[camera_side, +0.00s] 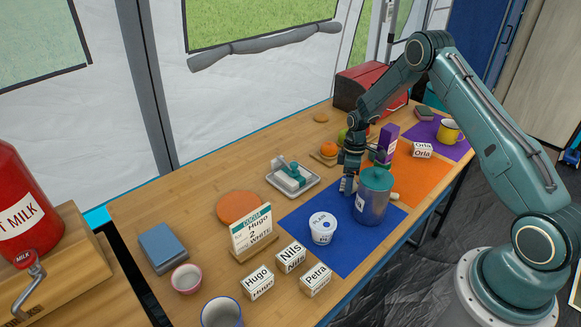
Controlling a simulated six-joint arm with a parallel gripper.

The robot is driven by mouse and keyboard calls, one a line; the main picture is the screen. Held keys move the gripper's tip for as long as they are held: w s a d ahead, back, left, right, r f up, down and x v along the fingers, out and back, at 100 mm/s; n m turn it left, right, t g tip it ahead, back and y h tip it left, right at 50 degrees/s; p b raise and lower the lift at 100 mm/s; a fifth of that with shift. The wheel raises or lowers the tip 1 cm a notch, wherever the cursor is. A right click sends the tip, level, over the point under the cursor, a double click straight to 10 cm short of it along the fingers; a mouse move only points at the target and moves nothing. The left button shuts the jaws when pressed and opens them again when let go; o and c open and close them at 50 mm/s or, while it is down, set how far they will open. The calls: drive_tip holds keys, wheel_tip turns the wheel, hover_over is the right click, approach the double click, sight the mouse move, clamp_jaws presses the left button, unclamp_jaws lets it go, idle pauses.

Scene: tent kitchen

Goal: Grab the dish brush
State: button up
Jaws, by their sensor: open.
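I cannot make out a dish brush for certain. A white block with a teal, handle-like part (290,177) lies in a grey tray (310,185) left of my gripper; it is too small to tell whether it is a brush. My gripper (348,186) points down at the back of the blue mat, close beside a teal-lidded canister (373,197). It is open, and I see nothing held in it. The canister partly hides the space around the fingertips.
A white tub (322,228) stands on the blue mat (337,251). Name blocks (291,258), a cocoa card (252,230) and cups (187,279) fill the front. Bare wood shows at the back left.

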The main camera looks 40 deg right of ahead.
drive_tip(key=shift+f, duration=0.4)
drive_tip(key=c, duration=1.1)
drive_tip(key=shift+o, duration=0.2)
drive_tip(key=shift+r, duration=0.2)
wheel_tip(320, 180, up, 20)
drive_tip(key=shift+f, duration=0.15)
drive_tip(key=shift+a, duration=0.1)
idle(0.3)
